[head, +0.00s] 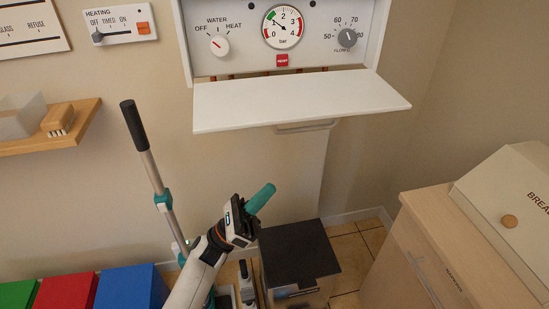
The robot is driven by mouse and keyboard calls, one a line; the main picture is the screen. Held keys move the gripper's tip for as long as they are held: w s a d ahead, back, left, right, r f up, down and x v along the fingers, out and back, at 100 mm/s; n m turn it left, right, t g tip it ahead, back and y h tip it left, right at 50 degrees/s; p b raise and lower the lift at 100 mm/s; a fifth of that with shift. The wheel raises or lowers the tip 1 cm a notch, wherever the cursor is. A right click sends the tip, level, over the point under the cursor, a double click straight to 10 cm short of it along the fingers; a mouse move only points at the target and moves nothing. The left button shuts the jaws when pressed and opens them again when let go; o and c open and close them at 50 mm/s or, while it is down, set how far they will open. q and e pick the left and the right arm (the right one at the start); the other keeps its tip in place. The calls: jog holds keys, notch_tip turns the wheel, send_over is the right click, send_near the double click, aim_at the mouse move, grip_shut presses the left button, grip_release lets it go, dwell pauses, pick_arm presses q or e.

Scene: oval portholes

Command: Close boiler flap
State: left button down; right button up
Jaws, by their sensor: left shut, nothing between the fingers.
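The boiler (370,17) is on the wall at the top of the head view, its control panel exposed. Its white flap (300,101) is open and sticks out roughly level below the panel. A grey bar handle (306,127) shows under the flap's front edge. My left gripper (263,197) is shut and empty, its teal fingers pointing up and right. In the picture it is below the flap, apart from the flap and handle. My right gripper is not in view.
A black-gripped pole (147,165) stands left of my left arm. A wooden shelf (40,143) is on the left wall. A dark-lidded bin (300,252) stands below the boiler. A wooden cabinet (440,245) with a bread box (508,205) is at right.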

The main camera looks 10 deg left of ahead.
pick_arm(q)
jog(key=a+r+p+x, duration=0.2)
jog(key=p+x, duration=0.3)
jog(key=x, duration=0.6)
jog(key=shift+d+r+p, duration=0.2)
jog(key=shift+r+p, duration=0.1)
jog(key=shift+p, duration=0.1)
